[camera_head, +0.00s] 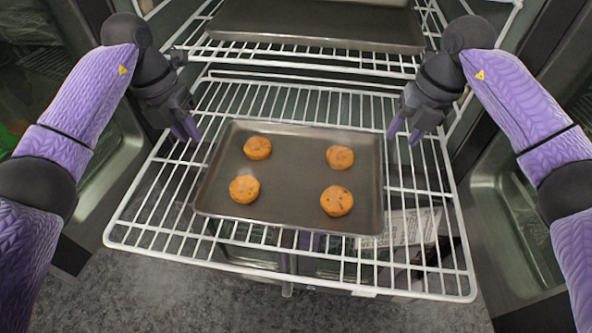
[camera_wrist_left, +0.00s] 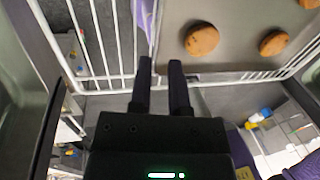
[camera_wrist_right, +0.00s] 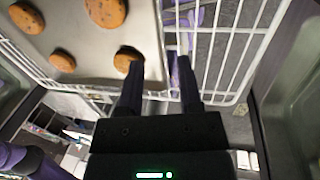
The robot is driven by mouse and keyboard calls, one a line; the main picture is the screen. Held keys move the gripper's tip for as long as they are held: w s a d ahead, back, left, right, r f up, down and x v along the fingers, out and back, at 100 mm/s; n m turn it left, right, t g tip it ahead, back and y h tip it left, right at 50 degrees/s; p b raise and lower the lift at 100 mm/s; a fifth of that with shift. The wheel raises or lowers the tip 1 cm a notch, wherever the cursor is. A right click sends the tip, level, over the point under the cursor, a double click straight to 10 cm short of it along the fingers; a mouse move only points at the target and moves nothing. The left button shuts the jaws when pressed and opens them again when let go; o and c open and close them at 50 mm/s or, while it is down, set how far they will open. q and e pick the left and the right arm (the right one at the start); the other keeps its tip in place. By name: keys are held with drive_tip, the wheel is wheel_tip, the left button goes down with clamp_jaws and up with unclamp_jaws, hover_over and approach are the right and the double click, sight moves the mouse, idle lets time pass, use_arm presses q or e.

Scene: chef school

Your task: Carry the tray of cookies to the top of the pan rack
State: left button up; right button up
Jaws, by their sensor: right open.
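The dark metal tray (camera_head: 290,178) lies flat on a white wire shelf with several round cookies (camera_head: 338,200) on it. My left gripper (camera_head: 187,130) is just off the tray's left edge. My right gripper (camera_head: 404,132) is just off the tray's right edge, open and empty. Its fingers (camera_wrist_right: 160,62) are wider apart, near a cookie in the right wrist view, though whether they touch the tray is unclear. The pan rack cannot be made out.
A second, empty dark tray (camera_head: 315,22) sits on a higher wire shelf (camera_head: 300,55) behind. The lower wire shelf (camera_head: 150,225) extends around the cookie tray. Cabinet sides or doors (camera_head: 510,215) flank both arms. Grey floor (camera_head: 180,290) shows in front.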

sight(210, 167)
use_arm(q)
drive_tip(key=f, duration=0.3)
drive_tip(key=d+f, duration=0.1)
drive_tip(key=f, duration=0.5)
drive_tip(key=shift+s+d, duration=0.15)
drive_tip(key=shift+d, duration=0.2)
use_arm(e)
drive_tip(key=f, duration=0.3)
drive_tip(key=a+f, duration=0.1)
drive_tip(key=f, duration=0.5)
drive_tip(key=shift+w+a, duration=0.15)
drive_tip(key=shift+a, duration=0.25)
use_arm(q)
drive_tip(key=shift+c, duration=1.3)
use_arm(e)
drive_tip(key=shift+c, duration=1.3)
use_arm(q)
clamp_jaws()
use_arm(e)
clamp_jaws()
